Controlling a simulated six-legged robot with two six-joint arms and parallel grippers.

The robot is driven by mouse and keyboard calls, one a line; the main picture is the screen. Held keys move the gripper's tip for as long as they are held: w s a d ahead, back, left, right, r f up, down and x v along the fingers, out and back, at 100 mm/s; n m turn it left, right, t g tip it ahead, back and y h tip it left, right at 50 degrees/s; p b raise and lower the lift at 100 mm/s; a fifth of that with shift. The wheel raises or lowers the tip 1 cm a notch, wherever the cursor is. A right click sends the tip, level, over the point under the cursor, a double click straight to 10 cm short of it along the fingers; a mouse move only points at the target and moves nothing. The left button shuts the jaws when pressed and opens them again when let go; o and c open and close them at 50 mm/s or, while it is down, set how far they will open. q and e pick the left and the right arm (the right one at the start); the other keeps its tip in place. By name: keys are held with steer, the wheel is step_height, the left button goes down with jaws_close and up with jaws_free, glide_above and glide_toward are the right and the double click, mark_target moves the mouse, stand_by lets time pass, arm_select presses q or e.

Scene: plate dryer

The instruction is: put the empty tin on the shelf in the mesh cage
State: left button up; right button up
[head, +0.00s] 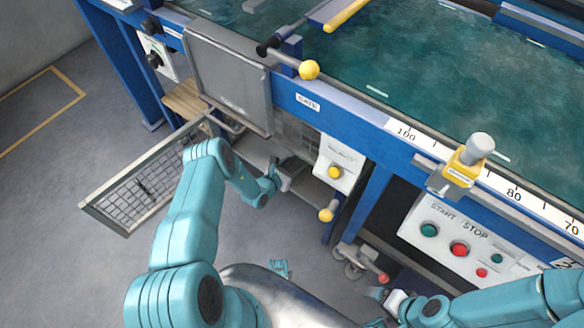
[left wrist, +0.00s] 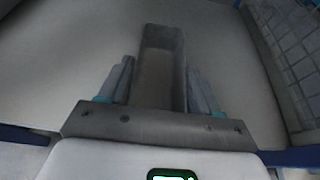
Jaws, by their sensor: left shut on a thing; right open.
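My left gripper (head: 278,178) is at the opening below the grey panel, low on the blue tank's front. In the left wrist view the gripper (left wrist: 160,85) is shut on a grey, box-shaped tin (left wrist: 162,45), one finger on each side. The tin's far end points onto a pale flat surface (left wrist: 60,60), which looks like the shelf; whether it touches is unclear. Mesh (left wrist: 292,50) stands at the right there. In the head view the cage's mesh door (head: 140,190) is swung open to the left. My right gripper (head: 378,294) is open and empty, low at the front.
A yellow-knobbed lever (head: 309,70) and a white box with a yellow button (head: 335,172) are near my left gripper. The start/stop panel (head: 459,249) is above my right arm. Open floor (head: 60,190) lies at the left.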

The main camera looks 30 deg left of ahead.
arm_select(q)
steer(key=shift+f, duration=0.25)
steer(key=o, duration=1.1)
steer(key=shift+o, duration=0.2)
steer(key=shift+r, duration=0.15)
